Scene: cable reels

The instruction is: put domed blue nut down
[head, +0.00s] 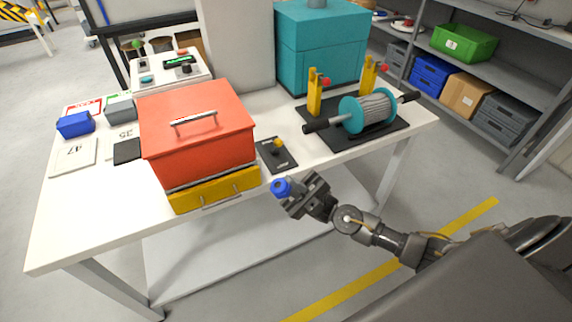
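The domed blue nut (281,187) is at the tips of my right gripper (290,190), just past the front edge of the white table (95,225). The gripper's fingers appear closed around the nut, and the nut's round blue end faces left. The nut is apart from the tabletop, in front of the small black plate. My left gripper is not in the head view.
A red box (196,128) with a yellow drawer (214,189) stands left of the nut. A cable reel (367,111) rests on a black stand at right. The table's front left is clear.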

